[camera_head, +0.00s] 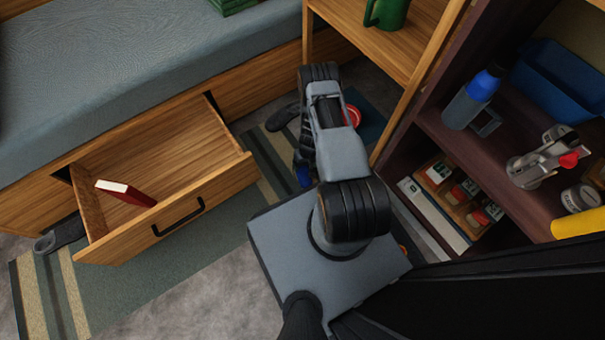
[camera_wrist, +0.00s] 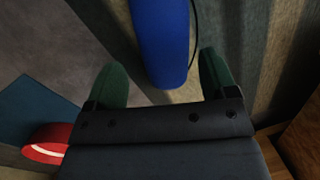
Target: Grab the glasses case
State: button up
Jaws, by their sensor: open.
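A smooth blue elongated object with a rounded end, which looks like the glasses case (camera_wrist: 160,40), lies at the top middle of the wrist view. Its far end runs out of the picture. A small patch of blue, likely the same case (camera_head: 304,177), shows beside my arm in the head view, mostly hidden. My gripper (camera_wrist: 162,76) is open, with one green finger on each side of the case's near end. A gap shows on both sides. I cannot tell the height between fingers and case. In the head view my arm hides the gripper.
An open drawer (camera_head: 215,185) holding a red book (camera_head: 126,193) juts out at left below the bed (camera_head: 130,75). A red round thing (camera_head: 352,116) lies on the floor near my arm. A loaded shelf (camera_head: 440,120) stands close at right.

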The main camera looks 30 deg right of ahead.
aim_at(303, 170)
jog(key=shift+a+f+b, duration=0.2)
jog(key=shift+f+b, duration=0.4)
jog(key=shift+f, duration=0.3)
jog(key=shift+a+f+b, duration=0.15)
jog(key=shift+f+b, duration=0.4)
jog(key=shift+f, duration=0.35)
jog(key=shift+a+f+b, duration=0.2)
jog(key=shift+f+b, duration=0.4)
jog(key=shift+f, duration=0.3)
jog(key=shift+r, duration=0.1)
jog(key=c, duration=0.7)
